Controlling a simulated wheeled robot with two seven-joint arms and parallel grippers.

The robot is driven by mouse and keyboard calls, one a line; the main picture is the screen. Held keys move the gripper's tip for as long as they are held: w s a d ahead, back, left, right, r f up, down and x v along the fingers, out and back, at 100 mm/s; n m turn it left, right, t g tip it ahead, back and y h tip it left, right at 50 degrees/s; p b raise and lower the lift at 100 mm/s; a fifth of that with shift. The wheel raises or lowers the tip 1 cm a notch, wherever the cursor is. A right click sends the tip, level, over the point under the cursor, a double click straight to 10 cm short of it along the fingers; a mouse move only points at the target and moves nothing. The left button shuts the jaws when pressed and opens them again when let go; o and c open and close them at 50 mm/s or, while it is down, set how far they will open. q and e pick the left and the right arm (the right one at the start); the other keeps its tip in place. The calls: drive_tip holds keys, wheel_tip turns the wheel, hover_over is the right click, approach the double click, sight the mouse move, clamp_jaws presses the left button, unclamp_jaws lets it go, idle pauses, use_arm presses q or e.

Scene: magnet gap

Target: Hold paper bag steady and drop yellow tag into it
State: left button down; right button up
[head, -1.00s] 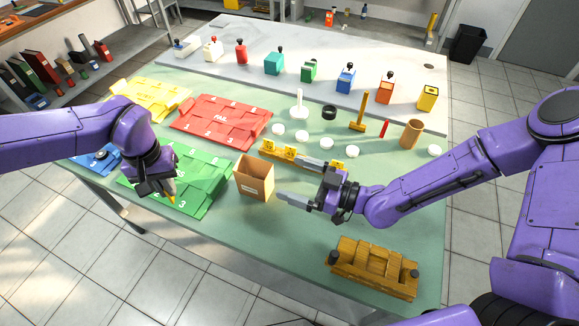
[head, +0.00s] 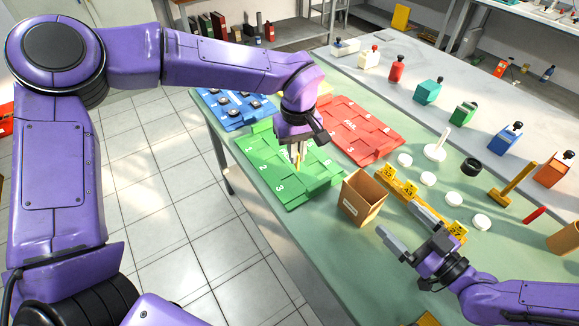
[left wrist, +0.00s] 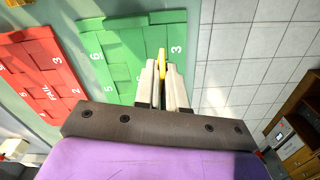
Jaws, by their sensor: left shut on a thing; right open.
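The paper bag (head: 362,199), brown and open at the top, stands upright on the green table. My left gripper (head: 299,158) is over the green numbered board, left of the bag and apart from it. It is shut on a slim yellow tag, whose end shows between the fingers in the left wrist view (left wrist: 162,66). My right gripper (head: 397,222) is open and empty at table height, its fingertips pointing toward the bag's right side. I cannot tell whether a finger touches the bag.
A yellow rack (head: 397,186) with numbered tags lies just behind the right gripper. The green board (head: 282,186), red board (head: 362,130) and blue board (head: 232,110) lie to the left and back. White discs (head: 453,198) and a row of coloured bottles stand farther right.

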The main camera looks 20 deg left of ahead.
use_arm(q)
drive_tip(key=d+r+n, duration=1.4)
drive_tip(key=d+n, duration=0.3)
drive_tip(key=n, duration=1)
drive_tip(key=shift+w+r, duration=0.15)
drive_tip(key=shift+w, duration=0.2)
use_arm(e)
approach(352, 174)
drive_tip(key=x, duration=0.5)
drive_tip(key=shift+w+a+f, duration=0.1)
drive_tip(key=shift+w+a, duration=0.1)
use_arm(q)
drive_tip(key=shift+d, duration=0.1)
use_arm(e)
drive_tip(key=c, duration=1.1)
use_arm(q)
hover_over(361, 173)
drive_tip(key=s, duration=0.4)
wheel_tip(361, 173, down, 16)
use_arm(e)
drive_tip(key=shift+o, duration=0.2)
use_arm(q)
drive_tip(key=shift+s, duration=0.2)
